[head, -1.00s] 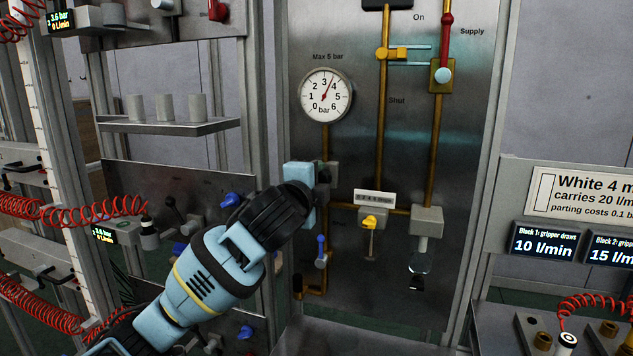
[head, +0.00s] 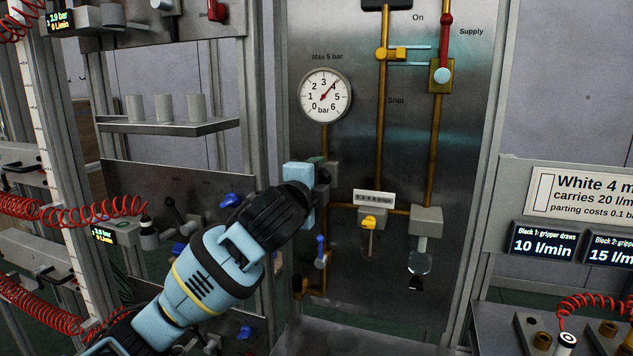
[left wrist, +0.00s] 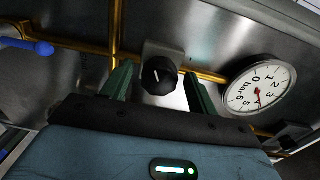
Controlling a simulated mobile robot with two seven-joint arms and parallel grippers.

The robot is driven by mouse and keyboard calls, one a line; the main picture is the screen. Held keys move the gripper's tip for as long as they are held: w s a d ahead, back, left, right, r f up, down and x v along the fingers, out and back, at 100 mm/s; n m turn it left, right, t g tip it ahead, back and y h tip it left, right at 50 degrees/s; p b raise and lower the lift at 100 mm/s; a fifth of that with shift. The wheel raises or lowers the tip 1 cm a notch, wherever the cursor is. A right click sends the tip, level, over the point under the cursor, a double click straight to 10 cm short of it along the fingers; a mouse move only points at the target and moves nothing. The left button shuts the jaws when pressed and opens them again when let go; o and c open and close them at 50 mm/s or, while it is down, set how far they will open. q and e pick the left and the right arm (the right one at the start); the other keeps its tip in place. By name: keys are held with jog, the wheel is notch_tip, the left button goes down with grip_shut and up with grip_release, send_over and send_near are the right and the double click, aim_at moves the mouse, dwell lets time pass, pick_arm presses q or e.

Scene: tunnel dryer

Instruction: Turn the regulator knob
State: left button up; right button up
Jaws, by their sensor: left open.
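The black regulator knob (left wrist: 159,76) with a white mark shows in the left wrist view on a grey regulator body (left wrist: 163,52). My left gripper (left wrist: 158,88) is open, its two green fingers on either side of the knob with gaps visible. In the head view my left gripper (head: 318,184) is at the regulator on the metal panel, and its own body hides the knob. The round pressure gauge (head: 325,96), labelled "Max 5 bar", has its red needle near 4; it also shows in the left wrist view (left wrist: 259,89). My right gripper is not in view.
Brass pipes (head: 383,130) run along the panel. A blue lever (head: 320,252) sits just below my gripper, and a yellow valve (head: 369,222) is to its right. A red supply lever (head: 446,35) is higher up. A shelf with grey cylinders (head: 165,127) stands left.

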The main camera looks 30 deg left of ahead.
pick_arm(q)
jog(key=v, duration=0.7)
jog(key=shift+s, duration=0.4)
jog(key=s+d+f+n+g+h, duration=0.1)
jog(key=s+d+f+n+g, duration=0.1)
jog(key=f, duration=0.7)
jog(key=s+d+f+n+g+h, duration=0.1)
jog(key=s+d+f+g, duration=0.15)
jog(key=f, duration=0.65)
jog(key=s+d+f+n+g+h, duration=0.1)
jog(key=s+f+n+g, duration=0.1)
jog(key=f, duration=0.7)
jog(key=s+d+f+n+g+h, duration=0.15)
jog(key=s+f+n+g, duration=0.25)
jog(key=s+f, duration=0.75)
jog(key=s+d+f+n+g, duration=0.4)
jog(key=s+f, duration=0.5)
jog(key=s, duration=0.6)
jog(key=w+d+f+t+h, duration=0.1)
jog(key=w+f+t, duration=0.5)
jog(key=f, duration=0.3)
jog(key=shift+d+f+t, duration=0.25)
jog(key=shift+d+t, duration=0.05)
jog(key=shift+t, duration=0.05)
dwell(0.3)
